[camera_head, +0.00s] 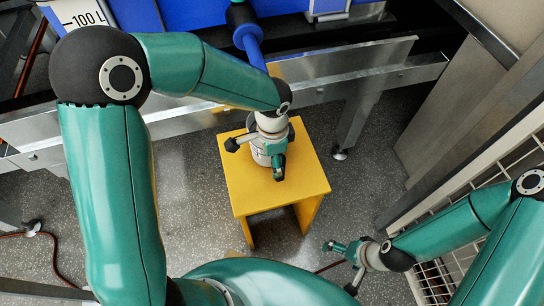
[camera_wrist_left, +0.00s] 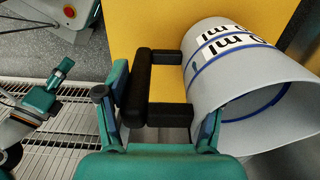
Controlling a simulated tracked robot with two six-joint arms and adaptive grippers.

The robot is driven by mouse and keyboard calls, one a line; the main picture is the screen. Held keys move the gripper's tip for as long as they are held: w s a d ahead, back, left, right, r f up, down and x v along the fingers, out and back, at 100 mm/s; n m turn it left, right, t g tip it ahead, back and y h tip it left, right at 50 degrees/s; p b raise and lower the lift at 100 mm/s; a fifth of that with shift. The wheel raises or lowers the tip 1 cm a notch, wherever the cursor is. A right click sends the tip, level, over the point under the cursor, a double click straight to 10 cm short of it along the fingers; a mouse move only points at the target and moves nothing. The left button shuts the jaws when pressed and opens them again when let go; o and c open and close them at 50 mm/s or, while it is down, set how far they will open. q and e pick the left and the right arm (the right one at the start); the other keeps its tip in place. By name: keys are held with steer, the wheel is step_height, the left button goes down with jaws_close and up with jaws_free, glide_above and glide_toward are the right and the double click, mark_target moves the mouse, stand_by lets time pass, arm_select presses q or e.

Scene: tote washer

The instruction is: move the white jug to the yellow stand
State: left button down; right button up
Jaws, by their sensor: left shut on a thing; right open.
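The white jug (camera_wrist_left: 228,80) has blue rings, "ml" markings and a black handle. In the left wrist view my left gripper (camera_wrist_left: 165,118) is shut on this handle. In the head view the jug (camera_head: 260,156) shows only in part beneath my left gripper (camera_head: 257,157), which hides much of it. The jug is over the top of the yellow stand (camera_head: 302,184); I cannot tell whether its base touches. The stand also shows in the left wrist view (camera_wrist_left: 135,25). My right gripper (camera_head: 342,267) is open and empty, to the lower right of the stand.
A metal rail (camera_head: 330,82) runs behind the stand, with a leg (camera_head: 355,120) down to the floor. A white wire rack (camera_head: 435,278) is at the lower right. Speckled grey floor (camera_head: 185,195) is clear left of the stand. A blue tote with a "100 L" label (camera_head: 85,15) is behind.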

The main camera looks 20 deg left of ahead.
arm_select(q)
steer(key=shift+f, duration=0.15)
stand_by(0.4)
steer(key=shift+c, duration=0.4)
jaws_free()
steer(key=shift+o, duration=0.4)
step_height(320, 180, up, 9)
steer(key=p, duration=0.7)
stand_by(0.6)
stand_by(0.4)
